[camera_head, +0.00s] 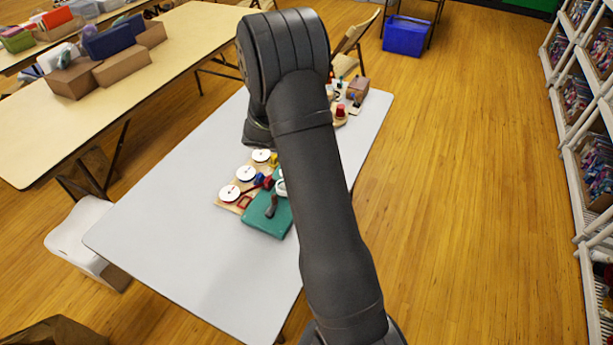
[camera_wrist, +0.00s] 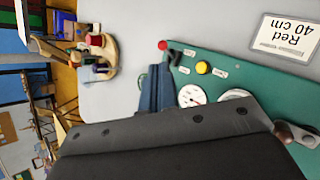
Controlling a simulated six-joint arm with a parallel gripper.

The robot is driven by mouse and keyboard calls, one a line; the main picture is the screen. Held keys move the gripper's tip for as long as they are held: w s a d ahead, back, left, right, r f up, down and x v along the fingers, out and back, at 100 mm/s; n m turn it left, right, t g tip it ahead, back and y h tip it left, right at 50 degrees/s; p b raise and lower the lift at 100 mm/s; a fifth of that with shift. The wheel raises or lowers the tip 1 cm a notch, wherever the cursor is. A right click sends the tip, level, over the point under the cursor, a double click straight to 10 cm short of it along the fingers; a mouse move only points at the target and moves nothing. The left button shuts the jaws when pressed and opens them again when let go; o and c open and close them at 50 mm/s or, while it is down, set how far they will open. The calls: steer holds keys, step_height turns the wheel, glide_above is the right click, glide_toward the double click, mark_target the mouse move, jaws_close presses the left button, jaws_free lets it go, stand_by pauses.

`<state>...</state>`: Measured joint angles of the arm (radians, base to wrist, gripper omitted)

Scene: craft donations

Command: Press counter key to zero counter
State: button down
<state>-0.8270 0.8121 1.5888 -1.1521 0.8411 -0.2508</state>
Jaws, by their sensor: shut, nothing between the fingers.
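A green device (camera_head: 262,222) lies on the pale table (camera_head: 180,225), partly hidden by my arm in the head view. In the wrist view the green device (camera_wrist: 240,72) carries a yellow round button (camera_wrist: 203,67) between small white labels, a black lever with a red knob (camera_wrist: 163,45), and a white dial (camera_wrist: 191,96). The labels are too small to read, so I cannot tell which part is the counter key. My gripper (camera_wrist: 158,70) is shut and empty, its bluish-dark fingers side by side left of the yellow button, near the lever. Contact cannot be told.
A wooden stand with a red spool (camera_head: 340,112) is at the table's far end. The table's near left part is clear.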

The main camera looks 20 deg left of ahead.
steer(key=shift+f, duration=4.35)
steer(key=shift+f, duration=0.2)
steer(key=shift+f, duration=0.25)
steer(key=shift+f, duration=0.45)
steer(key=shift+r, duration=0.9)
steer(key=shift+r, duration=2.5)
